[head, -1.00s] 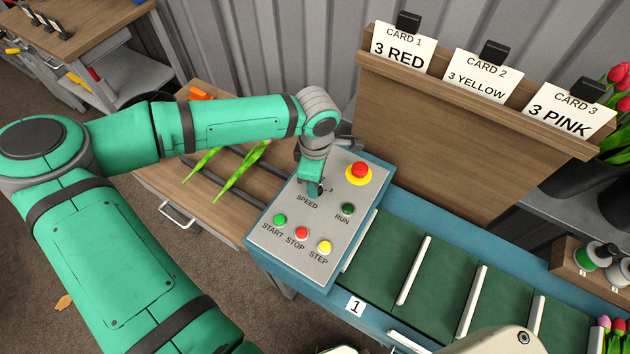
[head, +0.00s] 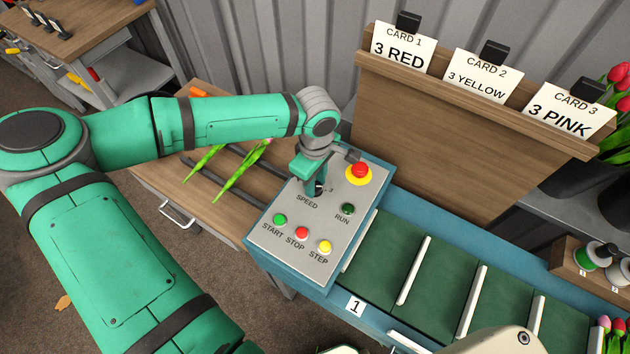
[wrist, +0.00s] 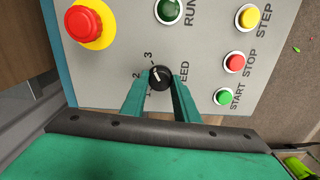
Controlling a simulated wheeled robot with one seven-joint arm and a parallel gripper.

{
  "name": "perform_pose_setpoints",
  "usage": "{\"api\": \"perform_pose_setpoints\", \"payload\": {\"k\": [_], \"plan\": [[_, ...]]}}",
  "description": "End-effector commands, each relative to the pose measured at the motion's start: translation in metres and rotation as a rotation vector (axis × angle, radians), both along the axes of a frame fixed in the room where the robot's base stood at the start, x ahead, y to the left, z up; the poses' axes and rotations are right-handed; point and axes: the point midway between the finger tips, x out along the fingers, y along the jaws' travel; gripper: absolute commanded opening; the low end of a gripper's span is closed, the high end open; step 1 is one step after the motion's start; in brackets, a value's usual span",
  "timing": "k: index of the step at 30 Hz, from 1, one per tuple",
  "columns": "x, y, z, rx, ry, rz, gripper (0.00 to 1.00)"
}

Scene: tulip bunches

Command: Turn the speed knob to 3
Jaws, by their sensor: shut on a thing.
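The speed knob (wrist: 160,79) is small, round and black, on the grey control panel (head: 270,246). Numbers 1, 2 and 3 are printed around it. In the wrist view my gripper (wrist: 160,88) has its two green fingers on either side of the knob, shut on it. A small white mark on the knob points up and left, roughly between 2 and 3; I cannot tell its exact setting. In the head view my gripper (head: 317,190) reaches down to the panel and mostly hides the knob and the numbers, except the 3.
Near the knob are the red emergency button (head: 360,169), the dark green RUN light (head: 347,208), and the green START (head: 280,219), red STOP (head: 302,233) and yellow STEP (head: 324,246) buttons. The green conveyor (head: 380,258) runs to the right; a wooden card board (head: 430,120) stands behind.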

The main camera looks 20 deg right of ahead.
Motion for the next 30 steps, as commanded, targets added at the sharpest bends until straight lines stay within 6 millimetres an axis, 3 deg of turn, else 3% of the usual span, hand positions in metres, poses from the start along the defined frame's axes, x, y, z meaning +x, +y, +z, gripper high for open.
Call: {"api": "perform_pose_setpoints", "payload": {"k": [5,6,8,20,30], "plan": [[0.000,-0.002,0.002,-0.005,-0.002,-0.003,0.05],[0.000,-0.002,0.002,-0.005,-0.002,-0.003,0.35],[0.000,-0.002,0.001,-0.004,-0.001,-0.003,0.46],[0.000,-0.001,0.007,-0.001,-0.002,0.000,0.46],[0.000,-0.001,0.065,-0.001,-0.004,-0.002,0.46]]}}
